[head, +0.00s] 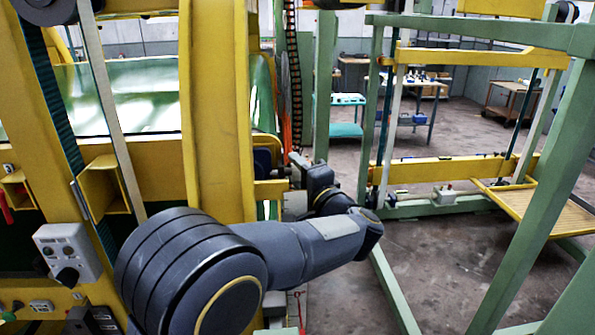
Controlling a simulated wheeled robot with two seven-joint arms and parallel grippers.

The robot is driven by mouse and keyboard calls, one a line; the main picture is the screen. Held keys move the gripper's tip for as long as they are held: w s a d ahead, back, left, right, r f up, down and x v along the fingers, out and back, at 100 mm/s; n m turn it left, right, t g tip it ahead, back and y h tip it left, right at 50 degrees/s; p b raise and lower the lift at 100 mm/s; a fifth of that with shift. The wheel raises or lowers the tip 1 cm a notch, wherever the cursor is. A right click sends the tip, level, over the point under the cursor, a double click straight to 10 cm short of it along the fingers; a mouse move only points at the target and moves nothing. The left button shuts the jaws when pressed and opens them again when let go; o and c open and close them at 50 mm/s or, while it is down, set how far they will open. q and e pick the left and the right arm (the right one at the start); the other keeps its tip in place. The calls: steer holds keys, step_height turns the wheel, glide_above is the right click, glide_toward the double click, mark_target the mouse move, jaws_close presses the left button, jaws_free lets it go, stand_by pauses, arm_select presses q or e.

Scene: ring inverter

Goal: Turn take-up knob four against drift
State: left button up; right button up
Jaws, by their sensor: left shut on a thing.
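My left arm comes in from the lower left and bends back at the wrist toward the yellow machine frame (215,110). My left gripper (293,168) is at the right side of this frame, beside a yellow bracket (270,189). It is small and partly hidden by my own wrist. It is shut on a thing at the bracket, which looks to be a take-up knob. The knob itself is mostly hidden, and no number on it can be read. A dark blue round part (263,160) sits just left of the gripper. My right gripper is not in view.
A grey control box (67,252) with a black rotary switch is on the frame at left. Green posts and beams (535,180) stand at right, with a yellow slatted platform (540,210). A black cable chain (292,70) hangs above the gripper. Bare floor (430,270) lies between.

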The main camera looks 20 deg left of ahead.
arm_select(q)
steer(key=shift+f+n+t+y, duration=0.2)
steer(key=shift+n+t+y, duration=0.15)
steer(key=shift+y, duration=0.25)
steer(key=shift+n+t+y+b, duration=0.35)
steer(key=shift+t+y+b, duration=0.15)
steer(key=shift+t+b, duration=0.1)
steer(key=shift+n+t+y+b, duration=0.25)
steer(key=shift+n+y+b, duration=0.45)
steer(key=shift+y+b, duration=0.3)
steer(key=shift+r+n+y, duration=0.1)
steer(key=shift+n+y, duration=0.2)
steer(key=o, duration=1)
